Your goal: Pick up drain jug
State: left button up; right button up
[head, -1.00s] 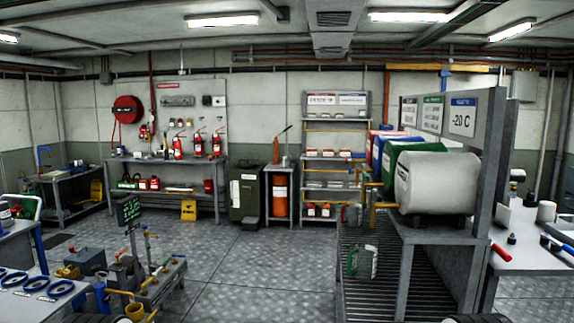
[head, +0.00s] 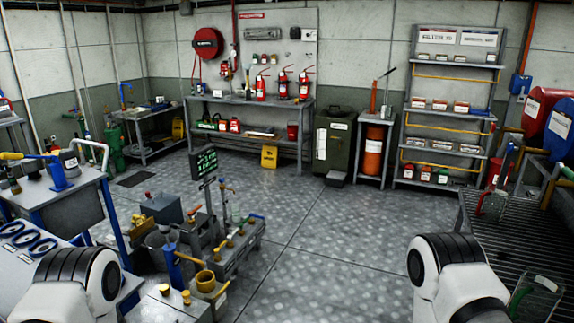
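No label marks a drain jug, so I cannot tell for certain which vessel it is. A smaller grey can (head: 494,205) stands farther back on the same bench. Links of both my arms show at the bottom edge. Neither gripper is in view.
The slatted bench (head: 478,223) runs along the right, with red and blue drums (head: 548,115) above it. A valve stand (head: 235,243) and a grey gauge console (head: 25,255) fill the left front. The floor (head: 330,235) between is clear. A shelf rack (head: 450,90) stands behind.

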aim_at(386, 110)
jog(key=i+l+z, duration=0.15)
jog(key=i, duration=0.5)
jog(key=i+z, duration=0.2)
jog(key=i, duration=0.45)
jog(key=i+z, duration=0.15)
jog(key=i, duration=0.5)
jog(key=i+j+z, duration=0.2)
jog(key=i, duration=0.45)
jog(key=i+j+z, duration=0.15)
jog(key=i, duration=0.5)
